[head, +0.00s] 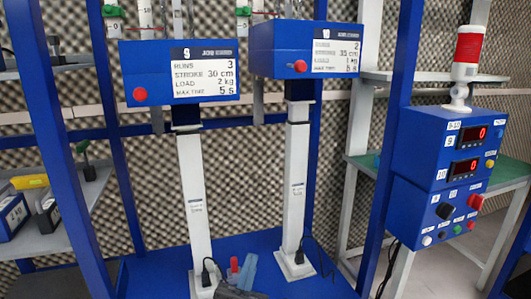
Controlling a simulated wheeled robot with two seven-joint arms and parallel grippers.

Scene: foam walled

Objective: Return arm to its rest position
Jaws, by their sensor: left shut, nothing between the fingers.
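My left gripper (240,291) shows at the bottom edge of the head view, low in front of the blue base between the two white columns. Only a small dark part of it is in the picture, and I see nothing held in it. It is shut. A small red piece (234,265) and a grey-blue piece (247,272) show just above it; I cannot tell whether they touch it. My right gripper is not in view.
Two white columns (196,200) (294,185) carry blue display boxes (150,56) (275,50). Blue frame posts (60,150) stand left and right. A blue control box (440,150) with a red-topped lamp (467,50) is at right. A shelf (60,235) with tools is at left.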

